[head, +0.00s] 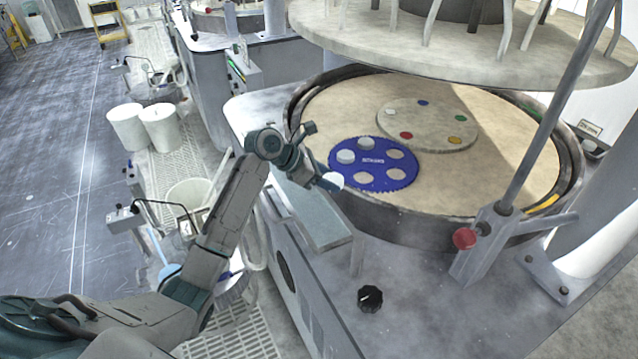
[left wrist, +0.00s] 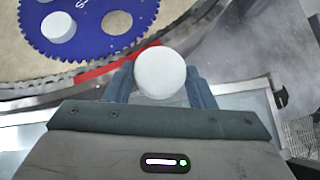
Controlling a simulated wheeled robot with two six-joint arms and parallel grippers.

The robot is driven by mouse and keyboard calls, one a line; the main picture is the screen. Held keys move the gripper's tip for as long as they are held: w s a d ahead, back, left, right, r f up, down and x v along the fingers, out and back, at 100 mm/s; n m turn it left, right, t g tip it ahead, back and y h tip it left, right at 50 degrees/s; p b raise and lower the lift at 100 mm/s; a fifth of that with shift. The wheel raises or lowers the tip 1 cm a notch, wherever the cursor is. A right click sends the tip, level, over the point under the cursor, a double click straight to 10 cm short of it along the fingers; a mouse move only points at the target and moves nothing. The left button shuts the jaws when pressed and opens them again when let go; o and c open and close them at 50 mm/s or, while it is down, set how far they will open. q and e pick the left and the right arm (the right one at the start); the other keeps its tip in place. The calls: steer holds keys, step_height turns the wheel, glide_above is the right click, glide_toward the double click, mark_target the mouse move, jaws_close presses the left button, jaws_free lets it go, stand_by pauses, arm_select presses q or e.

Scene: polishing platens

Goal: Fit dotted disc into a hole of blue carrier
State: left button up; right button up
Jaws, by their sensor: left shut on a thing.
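My left gripper (head: 326,181) is shut on a white round disc (head: 334,180), at the near left edge of the blue carrier. In the left wrist view the disc (left wrist: 160,72) sits between the fingertips; I make out no dots on it. The blue toothed carrier (head: 372,187) lies flat on the beige platen, with several round holes. White discs sit at its left hole (head: 345,156) and upper hole (head: 370,143); the other holes show beige. In the left wrist view the carrier (left wrist: 88,42) lies beyond the fingers, upper left. My right gripper is not in view.
A round beige plate (head: 428,128) with coloured dots and a white spot lies behind the carrier. The platen's raised dark rim (head: 375,222) surrounds both. An upper plate (head: 480,52) hangs above, and a slanted post with a red knob (head: 464,238) stands right.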

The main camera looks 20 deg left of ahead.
mark_target(367, 178)
arm_select(q)
steer(key=w+d, duration=0.1)
steer(key=w, duration=0.2)
steer(key=w+d, duration=0.1)
steer(key=w, duration=0.3)
steer(key=w+d, duration=0.1)
steer(key=w, duration=0.3)
steer(key=shift+w+d, duration=0.2)
steer(key=w+f+b, duration=0.1)
steer(key=w+f, duration=0.1)
steer(key=f, duration=0.1)
steer(key=shift+w+d+f+b, duration=0.2)
steer(key=shift+w+d+b, duration=0.1)
steer(key=shift+d+b, duration=0.05)
steer(key=shift+w+f, duration=0.1)
steer(key=shift+f, duration=1.3)
steer(key=shift+f+p, duration=0.2)
steer(key=shift+p, duration=0.1)
steer(key=shift+f, duration=0.5)
steer(key=o, duration=0.9)
steer(key=shift+c, duration=0.2)
